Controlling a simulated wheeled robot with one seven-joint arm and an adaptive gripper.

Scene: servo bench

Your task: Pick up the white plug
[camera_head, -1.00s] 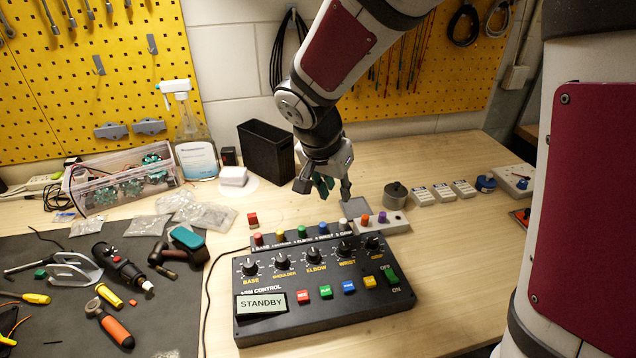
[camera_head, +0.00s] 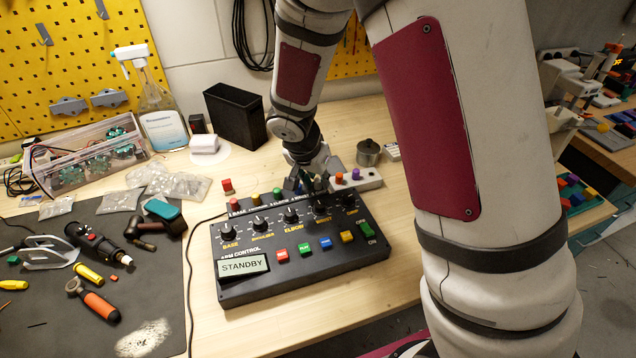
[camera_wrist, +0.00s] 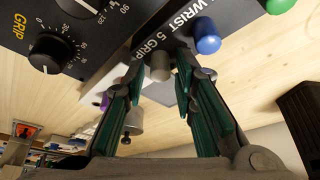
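The white plug (camera_wrist: 158,66), a light grey-white knob at the "5 GRIP" label, stands in the back edge of the black control box (camera_head: 300,245). In the wrist view it sits between my gripper's (camera_wrist: 162,72) two green-padded fingertips, with a gap visible on either side. My gripper (camera_head: 312,186) is open and points down at the box's back edge in the head view. There it hides the white plug. The blue plug (camera_wrist: 206,36) is close beside the right finger in the wrist view, and a green plug (camera_wrist: 277,5) is farther right.
A light strip (camera_head: 368,183) with an orange and a purple plug lies just right of my gripper. A metal cylinder (camera_head: 368,153) and a black bin (camera_head: 236,118) stand behind. Red and yellow plugs line the box's left back edge. Bare table lies in front of the box.

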